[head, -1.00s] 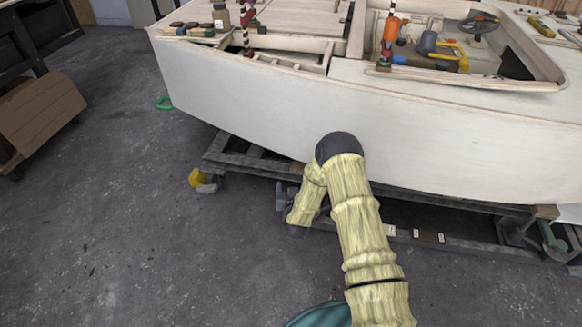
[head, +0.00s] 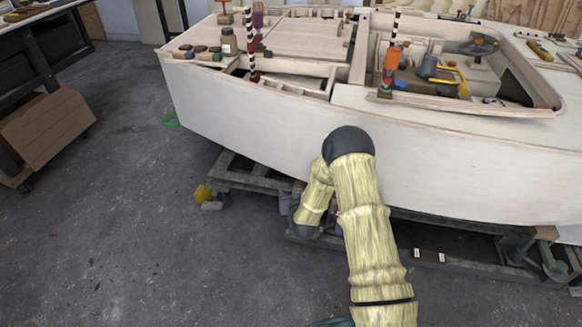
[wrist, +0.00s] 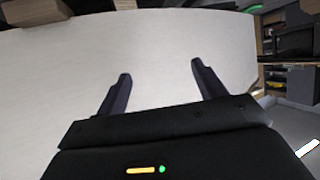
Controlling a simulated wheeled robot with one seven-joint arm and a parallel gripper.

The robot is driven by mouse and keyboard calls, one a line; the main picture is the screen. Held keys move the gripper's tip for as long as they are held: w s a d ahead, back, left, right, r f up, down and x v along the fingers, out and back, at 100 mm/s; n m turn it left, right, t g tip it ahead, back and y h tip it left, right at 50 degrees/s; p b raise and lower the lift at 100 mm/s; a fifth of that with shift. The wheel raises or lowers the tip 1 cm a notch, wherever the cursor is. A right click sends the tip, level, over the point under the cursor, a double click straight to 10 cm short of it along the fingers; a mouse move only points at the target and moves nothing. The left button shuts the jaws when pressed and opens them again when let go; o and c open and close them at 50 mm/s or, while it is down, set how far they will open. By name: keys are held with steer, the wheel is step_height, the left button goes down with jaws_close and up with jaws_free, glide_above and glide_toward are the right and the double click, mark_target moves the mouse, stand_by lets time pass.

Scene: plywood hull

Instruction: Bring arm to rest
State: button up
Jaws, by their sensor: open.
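My gripper (wrist: 160,85) is open in the wrist view, with its two dark fingers apart and nothing between them. The pale side of the plywood hull (wrist: 165,50) fills the view beyond the fingers. I cannot tell how wide the gap to it is. In the head view my arm is folded in front of the hull (head: 260,120), its dark elbow up against the picture of the hull side. The forearm hangs down behind the upper arm, and the gripper itself is not clearly seen there.
The hull rests on a dark low cradle (head: 250,178). A yellow object (head: 203,193) lies at its left end. A brown wooden box (head: 45,130) stands at the left, below a bench. Tools and bottles lie on the deck. The grey floor at the left is clear.

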steer(key=s+d+r+n+g, duration=0.1)
steer(key=s+r+g, duration=0.1)
steer(key=s+r, duration=0.3)
steer(key=s+d+r+g, duration=0.2)
steer(key=s+r+g, duration=0.1)
steer(key=r, duration=0.4)
steer(key=s+d+r+g, duration=0.2)
steer(key=s+r, duration=0.2)
steer(key=s, duration=0.4)
steer(key=s+d+r+g+p, duration=0.15)
steer(key=s+r, duration=0.25)
steer(key=s, duration=0.4)
steer(key=s+d+r+g, duration=0.2)
steer(key=s+r, duration=0.1)
steer(key=s, duration=0.5)
step_height(320, 180, up, 30)
steer(key=p, duration=2.9)
steer(key=shift+w+m, duration=0.3)
steer(key=shift+m, duration=0.1)
